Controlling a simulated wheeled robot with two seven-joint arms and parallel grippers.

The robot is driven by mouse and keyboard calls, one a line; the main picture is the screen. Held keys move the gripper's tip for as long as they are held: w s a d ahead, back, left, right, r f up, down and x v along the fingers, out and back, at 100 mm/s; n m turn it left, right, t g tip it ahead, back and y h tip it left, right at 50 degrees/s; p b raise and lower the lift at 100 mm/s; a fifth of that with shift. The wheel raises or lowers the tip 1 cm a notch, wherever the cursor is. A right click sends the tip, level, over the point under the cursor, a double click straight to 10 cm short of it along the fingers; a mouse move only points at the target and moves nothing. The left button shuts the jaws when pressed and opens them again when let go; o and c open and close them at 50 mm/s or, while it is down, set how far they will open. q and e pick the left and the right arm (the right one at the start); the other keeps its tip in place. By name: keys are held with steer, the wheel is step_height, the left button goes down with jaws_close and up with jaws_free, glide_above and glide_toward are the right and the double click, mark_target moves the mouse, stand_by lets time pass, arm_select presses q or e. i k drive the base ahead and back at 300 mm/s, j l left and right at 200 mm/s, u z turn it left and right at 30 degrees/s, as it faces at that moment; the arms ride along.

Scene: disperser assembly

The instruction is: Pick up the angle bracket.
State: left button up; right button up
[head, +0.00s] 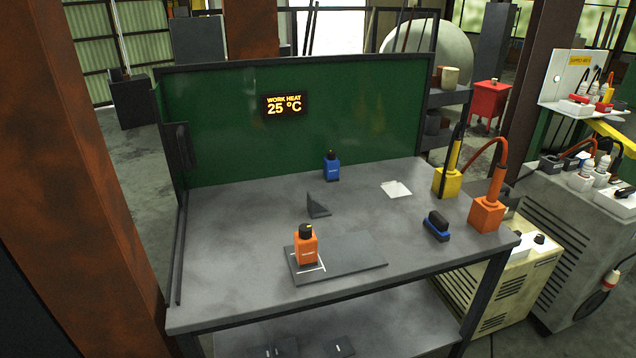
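The dark grey angle bracket (316,207) stands on the workbench near its middle, with one upright triangular side and a flat foot on the table. It is behind the orange bottle and in front of the blue bottle, touching neither. No gripper shows in the head view, so I cannot see whether either is open or shut.
An orange bottle (306,247) stands on a dark flat plate (350,259). A blue bottle (332,167), white paper (397,189), a blue-black brush-like block (436,226), and yellow (446,183) and orange (487,214) holders sit around. A green panel (230,125) closes the back.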

mark_target(316, 209)
steer(key=u, duration=0.35)
steer(key=i+l+u, duration=0.1)
steer(key=l+u, duration=0.7)
steer(key=i+l+u, duration=0.1)
steer(key=l+u, duration=0.25)
